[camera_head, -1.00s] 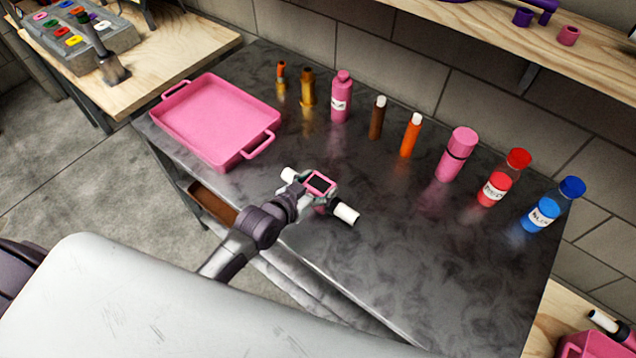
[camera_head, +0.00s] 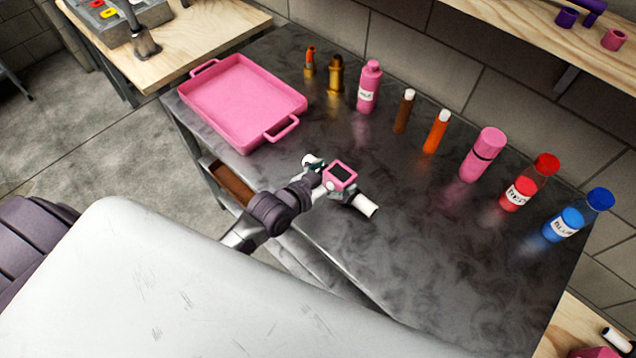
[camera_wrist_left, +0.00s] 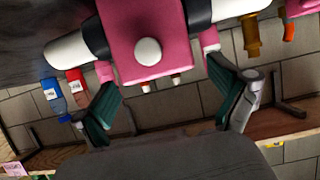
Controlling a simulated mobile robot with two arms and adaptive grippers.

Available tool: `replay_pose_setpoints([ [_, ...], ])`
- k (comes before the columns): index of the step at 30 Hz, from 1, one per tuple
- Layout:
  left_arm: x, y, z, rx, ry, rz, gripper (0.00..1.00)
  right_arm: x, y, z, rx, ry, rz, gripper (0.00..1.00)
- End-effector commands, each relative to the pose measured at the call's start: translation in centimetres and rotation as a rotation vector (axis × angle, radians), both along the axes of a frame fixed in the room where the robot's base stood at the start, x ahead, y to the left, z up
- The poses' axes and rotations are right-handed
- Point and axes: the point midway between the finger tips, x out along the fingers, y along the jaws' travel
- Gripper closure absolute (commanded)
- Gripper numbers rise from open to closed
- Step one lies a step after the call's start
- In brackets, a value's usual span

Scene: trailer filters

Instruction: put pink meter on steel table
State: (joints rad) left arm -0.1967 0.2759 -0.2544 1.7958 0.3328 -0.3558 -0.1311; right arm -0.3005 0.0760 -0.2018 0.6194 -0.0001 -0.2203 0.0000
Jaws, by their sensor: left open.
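The pink meter (camera_head: 340,175) has a dark square face and a white pipe end on each side. It is at the near edge of the dark steel table (camera_head: 440,250); I cannot tell for sure whether its underside touches the top. My left gripper (camera_head: 324,187) is right at the meter, on its near side. In the left wrist view the gripper's fingers (camera_wrist_left: 176,100) are apart, with the pink meter body (camera_wrist_left: 148,45) just ahead of and between the tips. My right gripper is not in view.
A pink tray (camera_head: 235,95) stands at the table's left end. Several bottles and tubes, including a pink bottle (camera_head: 369,87), a red bottle (camera_head: 520,190) and a blue bottle (camera_head: 565,222), line the back. The middle and front right of the table are clear.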

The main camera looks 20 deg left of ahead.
Motion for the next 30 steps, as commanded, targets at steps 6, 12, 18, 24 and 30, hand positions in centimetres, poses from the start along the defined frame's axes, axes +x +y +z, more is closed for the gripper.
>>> replay_pose_setpoints([
  [6,-4.4,1.5,1.7,0.003,0.002,-0.002,0.03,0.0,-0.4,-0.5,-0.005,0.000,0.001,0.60],
  [12,-7.4,2.7,3.1,0.002,0.001,-0.001,0.03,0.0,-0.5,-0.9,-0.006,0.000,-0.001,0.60],
  [18,-8.8,3.1,3.9,0.000,0.000,0.000,0.03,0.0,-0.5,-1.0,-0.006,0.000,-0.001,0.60],
  [24,-8.9,3.2,4.0,0.000,0.000,0.000,0.03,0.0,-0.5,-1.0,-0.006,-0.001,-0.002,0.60],
  [30,-8.9,3.2,4.0,0.000,0.000,0.000,0.03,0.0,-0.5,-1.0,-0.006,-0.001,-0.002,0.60],
])
